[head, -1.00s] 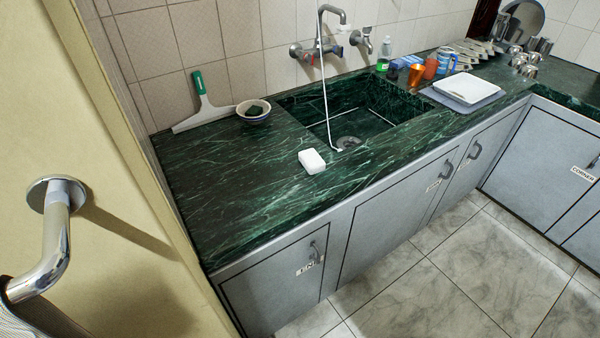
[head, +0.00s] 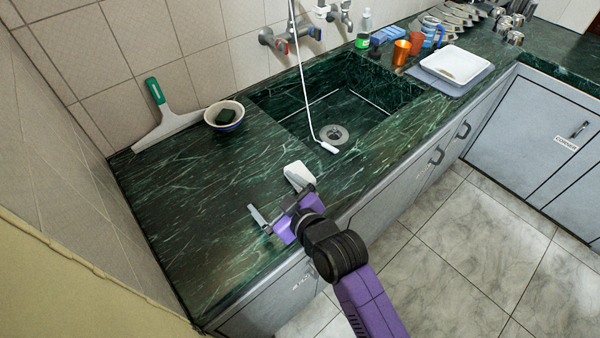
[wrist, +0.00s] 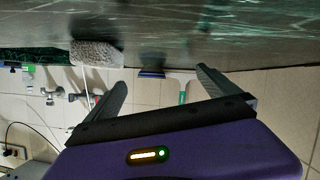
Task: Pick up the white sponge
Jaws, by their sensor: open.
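The white sponge (head: 297,171) lies on the green marble counter just in front of the sink. In the head view my purple gripper (head: 279,203) is at the counter's front part, with its right finger next to the sponge's near end and partly covering it. The wrist view is upside down; there the sponge (wrist: 97,52) shows beyond the left finger, not between the fingers. My gripper (wrist: 160,77) is open and empty. I cannot tell whether the finger touches the sponge.
The sink (head: 345,115) lies behind the sponge, with a thin white hose hanging into it. A bowl (head: 223,116) and a green-handled squeegee (head: 160,115) are at the back left. Cups (head: 401,52) and a white tray (head: 456,64) stand right of the sink.

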